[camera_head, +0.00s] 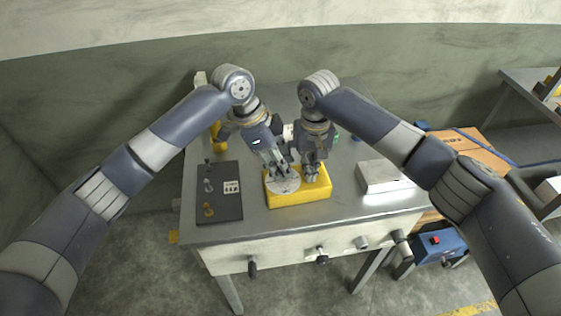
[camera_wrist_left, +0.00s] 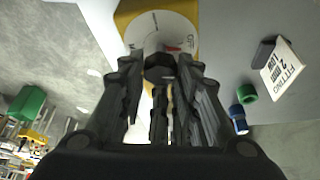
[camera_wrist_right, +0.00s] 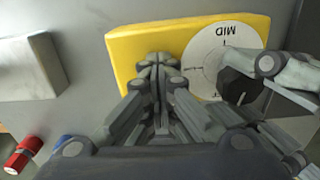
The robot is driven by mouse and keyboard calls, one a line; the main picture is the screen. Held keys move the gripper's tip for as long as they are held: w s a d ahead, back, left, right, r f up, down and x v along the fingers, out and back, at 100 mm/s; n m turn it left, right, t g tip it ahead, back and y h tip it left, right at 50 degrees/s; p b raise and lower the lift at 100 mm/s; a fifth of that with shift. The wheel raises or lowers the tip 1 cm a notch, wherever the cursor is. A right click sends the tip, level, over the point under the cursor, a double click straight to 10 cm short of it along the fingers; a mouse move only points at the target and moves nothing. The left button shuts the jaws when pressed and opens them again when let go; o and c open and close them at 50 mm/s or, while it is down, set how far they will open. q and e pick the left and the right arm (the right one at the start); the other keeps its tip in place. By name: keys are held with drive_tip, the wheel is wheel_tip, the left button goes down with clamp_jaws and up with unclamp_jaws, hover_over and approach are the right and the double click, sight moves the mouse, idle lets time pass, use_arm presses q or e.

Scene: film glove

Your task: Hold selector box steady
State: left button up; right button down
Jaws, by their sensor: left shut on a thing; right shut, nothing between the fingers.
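The selector box is a yellow block (camera_head: 300,198) on the grey table, with a round white dial (camera_wrist_right: 213,48) and a dark knob (camera_wrist_right: 240,84) on its top. "MID" is readable on the dial in the right wrist view. My left gripper (camera_head: 283,172) is over the dial, shut on the knob, which shows between its fingers in the left wrist view (camera_wrist_left: 159,66). My right gripper (camera_head: 311,176) is shut and empty, its tips at the yellow top beside the dial. I cannot tell whether they press on it. The fingers hide part of the dial.
A dark panel (camera_head: 229,208) lies left of the box, and a pale block (camera_head: 382,178) stands to the right. A small sign (camera_wrist_left: 282,66), a green ring (camera_wrist_left: 247,92) and a blue piece (camera_wrist_left: 237,118) are also on the table. Bare tabletop lies in front of the box.

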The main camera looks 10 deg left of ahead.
use_arm(q)
drive_tip(key=n, duration=0.3)
drive_tip(key=shift+s+f+t, duration=0.15)
drive_tip(key=shift+s+t, duration=0.15)
drive_tip(key=shift+t, duration=0.1)
use_arm(e)
drive_tip(key=shift+d+f, duration=0.25)
drive_tip(key=shift+f, duration=0.15)
use_arm(q)
drive_tip(key=o, duration=1.1)
use_arm(e)
drive_tip(key=shift+s, duration=0.1)
